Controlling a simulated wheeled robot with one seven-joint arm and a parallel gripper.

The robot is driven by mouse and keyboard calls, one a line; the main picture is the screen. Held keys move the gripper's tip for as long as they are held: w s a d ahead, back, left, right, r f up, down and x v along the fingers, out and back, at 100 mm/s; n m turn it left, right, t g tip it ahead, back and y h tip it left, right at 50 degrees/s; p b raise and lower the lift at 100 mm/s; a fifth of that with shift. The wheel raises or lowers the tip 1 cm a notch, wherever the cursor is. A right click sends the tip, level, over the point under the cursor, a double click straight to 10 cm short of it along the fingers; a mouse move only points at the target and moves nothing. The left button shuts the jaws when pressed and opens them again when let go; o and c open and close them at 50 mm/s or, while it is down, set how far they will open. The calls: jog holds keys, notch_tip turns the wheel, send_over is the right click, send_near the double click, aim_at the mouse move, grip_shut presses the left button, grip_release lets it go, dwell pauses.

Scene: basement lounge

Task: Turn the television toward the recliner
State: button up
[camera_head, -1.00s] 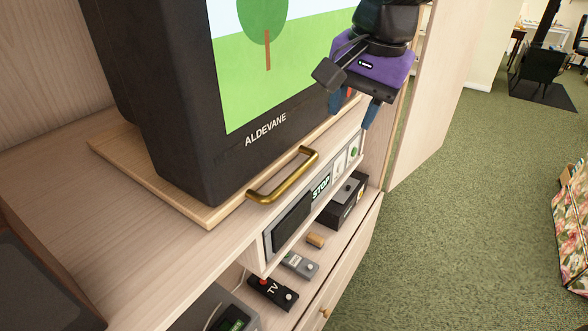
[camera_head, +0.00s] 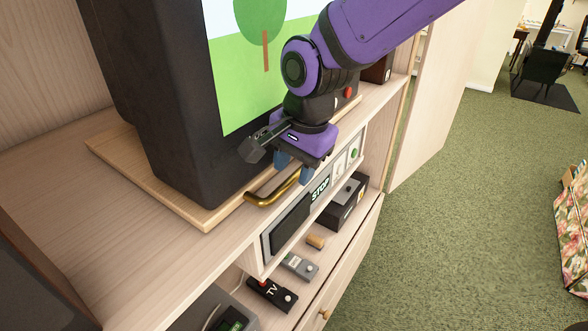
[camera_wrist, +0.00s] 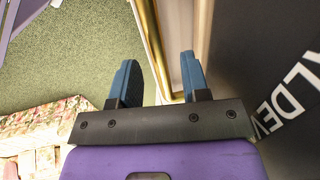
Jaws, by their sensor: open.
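The television (camera_head: 165,130) is a bulky dark set with a lit cartoon screen, standing on a light wooden board (camera_head: 205,215) in a cabinet. A curved brass handle (camera_head: 262,198) sticks out from the board's front edge, below the screen. My gripper (camera_head: 293,170) is open and empty, pointing down at the handle's right part, which it partly hides. In the wrist view, the brass handle (camera_wrist: 148,30) runs between the two blue fingers of my gripper (camera_wrist: 158,75); I cannot tell the depth between them. The television's dark front (camera_wrist: 270,60) is beside the right finger. No recliner is clearly visible.
Green carpet (camera_head: 470,200) lies open to the right.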

aim_at(235, 183)
jog(key=shift+a+f, duration=0.1)
jog(key=shift+f, duration=0.55)
grip_shut()
jog(key=s+a+m, duration=0.1)
jog(key=a, duration=0.1)
jog(key=s+a+m, duration=0.1)
jog(key=a, duration=0.2)
jog(key=s+a+m, duration=0.1)
jog(key=a, duration=0.2)
jog(key=shift+s+a+m, duration=0.1)
jog(key=shift+s+m, duration=0.2)
jog(key=shift+s+a+m+h, duration=0.15)
jog(key=shift+a+m+h, duration=0.15)
jog(key=shift+a, duration=0.25)
jog(key=shift+r, duration=0.1)
grip_release()
jog(key=shift+a, duration=0.15)
jog(key=shift+t, duration=0.3)
